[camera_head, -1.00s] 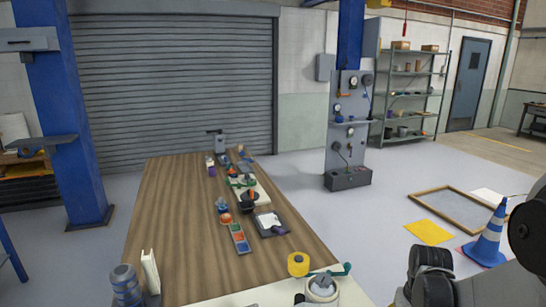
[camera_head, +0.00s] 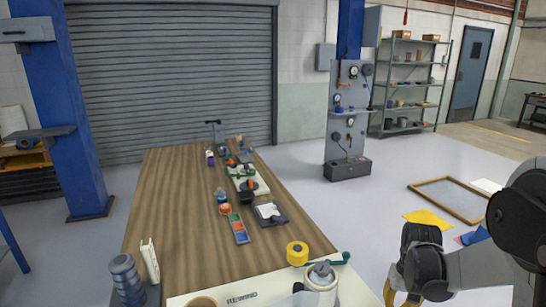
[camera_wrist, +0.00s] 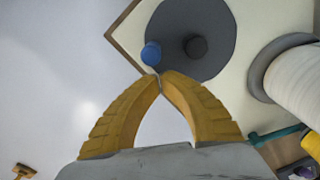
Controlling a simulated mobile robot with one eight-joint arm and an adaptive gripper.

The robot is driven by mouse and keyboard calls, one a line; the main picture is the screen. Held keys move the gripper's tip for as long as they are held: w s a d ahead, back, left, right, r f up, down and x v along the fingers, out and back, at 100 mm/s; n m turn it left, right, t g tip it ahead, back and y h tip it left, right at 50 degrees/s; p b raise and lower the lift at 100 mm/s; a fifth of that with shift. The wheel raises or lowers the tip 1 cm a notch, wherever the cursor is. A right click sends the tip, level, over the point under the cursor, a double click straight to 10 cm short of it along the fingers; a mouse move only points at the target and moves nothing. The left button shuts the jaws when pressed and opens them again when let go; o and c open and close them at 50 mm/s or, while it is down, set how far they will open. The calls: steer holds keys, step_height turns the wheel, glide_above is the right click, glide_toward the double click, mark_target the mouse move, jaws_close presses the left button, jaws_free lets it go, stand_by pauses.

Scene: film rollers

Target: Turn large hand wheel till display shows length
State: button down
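The large hand wheel (camera_wrist: 193,38) is a dark grey disc with a black hub (camera_wrist: 196,46) and a blue knob (camera_wrist: 151,54) near its rim, at the top of the wrist view. It lies over a cream panel. My gripper (camera_wrist: 160,78) has two yellow fingers whose tips meet just below the blue knob, with nothing visible between them. Whether the tips touch the knob or wheel I cannot tell. The wheel is not visible in the head view. I see no readable length display.
The wooden table (camera_head: 170,210) holds several small items beyond. A yellow sheet (camera_head: 428,224) lies on the floor.

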steer(key=shift+a+r, duration=0.1)
steer(key=shift+a, duration=0.05)
steer(key=shift+w+r, duration=0.1)
steer(key=shift+w, duration=1.05)
steer(key=shift+c, duration=2.1)
jaws_free()
step_height(320, 180, up, 7)
steer(key=p, duration=0.4)
steer(key=shift+p, duration=0.4)
